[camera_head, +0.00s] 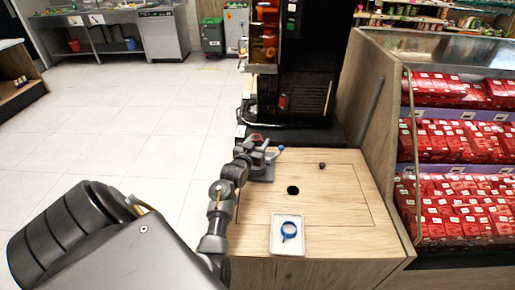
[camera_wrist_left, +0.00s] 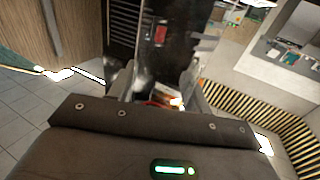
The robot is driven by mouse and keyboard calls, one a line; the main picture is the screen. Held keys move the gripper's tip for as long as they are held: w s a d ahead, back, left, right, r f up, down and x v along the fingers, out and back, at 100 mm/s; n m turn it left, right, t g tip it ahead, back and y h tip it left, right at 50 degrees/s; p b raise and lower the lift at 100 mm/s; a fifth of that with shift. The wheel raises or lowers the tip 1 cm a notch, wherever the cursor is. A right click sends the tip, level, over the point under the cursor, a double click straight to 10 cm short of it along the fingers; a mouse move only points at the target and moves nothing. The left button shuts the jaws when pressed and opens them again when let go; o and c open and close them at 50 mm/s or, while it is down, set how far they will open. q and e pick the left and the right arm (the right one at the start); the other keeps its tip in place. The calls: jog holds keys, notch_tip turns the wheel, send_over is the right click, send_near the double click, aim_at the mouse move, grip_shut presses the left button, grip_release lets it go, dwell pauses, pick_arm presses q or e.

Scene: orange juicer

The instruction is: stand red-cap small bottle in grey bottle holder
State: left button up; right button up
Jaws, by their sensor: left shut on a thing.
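My left gripper (camera_head: 256,153) is over the back left part of the wooden counter, in front of the black juicer. It is shut on the red-cap small bottle (camera_head: 257,138), of which only a small red part shows in the head view. In the left wrist view a red edge and a pale, orange-tinted part of the bottle (camera_wrist_left: 167,96) show between the fingers. A grey piece that looks like the bottle holder (camera_head: 264,174) is just below the gripper, partly hidden by it. I cannot tell whether the bottle touches the holder. My right gripper is not in view.
The black juicer (camera_head: 304,70) stands behind. A blue ball-ended lever (camera_head: 281,148) is beside the gripper. The counter (camera_head: 335,205) has a dark hole (camera_head: 293,190), a small dark object (camera_head: 322,165) and a white tray (camera_head: 287,249) with a blue ring (camera_head: 289,231). Shelves of red boxes (camera_head: 455,140) stand right.

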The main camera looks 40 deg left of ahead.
pick_arm(q)
notch_tip(320, 180, down, 3)
jog(key=shift+r, duration=0.1)
jog(key=shift+f, duration=0.35)
jog(key=o, duration=1)
jog(key=shift+c, duration=0.2)
